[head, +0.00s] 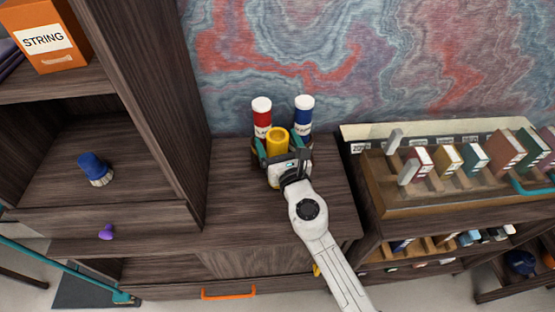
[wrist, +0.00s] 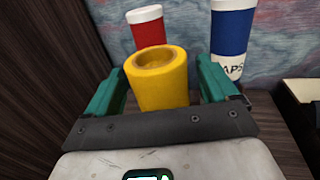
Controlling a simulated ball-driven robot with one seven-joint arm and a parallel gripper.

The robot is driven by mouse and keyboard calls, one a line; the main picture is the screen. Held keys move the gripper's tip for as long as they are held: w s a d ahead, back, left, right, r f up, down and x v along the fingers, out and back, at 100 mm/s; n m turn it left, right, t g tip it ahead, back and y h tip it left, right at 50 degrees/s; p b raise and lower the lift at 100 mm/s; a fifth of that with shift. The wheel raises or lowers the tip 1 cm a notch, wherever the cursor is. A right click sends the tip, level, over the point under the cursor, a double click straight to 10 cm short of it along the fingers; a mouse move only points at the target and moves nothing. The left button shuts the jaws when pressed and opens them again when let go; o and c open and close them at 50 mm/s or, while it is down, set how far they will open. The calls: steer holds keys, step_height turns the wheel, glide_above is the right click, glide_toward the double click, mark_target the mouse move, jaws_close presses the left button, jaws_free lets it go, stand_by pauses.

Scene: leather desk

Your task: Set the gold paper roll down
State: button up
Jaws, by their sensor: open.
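The gold paper roll (head: 277,140) stands upright on the dark wooden desk top, in front of a red roll and a blue roll. In the wrist view the gold roll (wrist: 160,80) is between the two green fingers of my gripper (wrist: 160,88). A gap shows on the roll's right side; the left finger is close to it, and I cannot tell if they touch. In the head view my gripper (head: 281,152) is open around the roll. The roll's base is hidden behind the gripper's palm.
A red roll with white cap (head: 262,116) and a blue one (head: 303,115) stand just behind, near the marbled wall. A tall shelf (head: 160,100) rises at left. Bare desk top (head: 235,190) lies to the front left.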

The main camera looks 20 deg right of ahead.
steer(key=c, duration=1.5)
jaws_close()
steer(key=shift+r, duration=0.15)
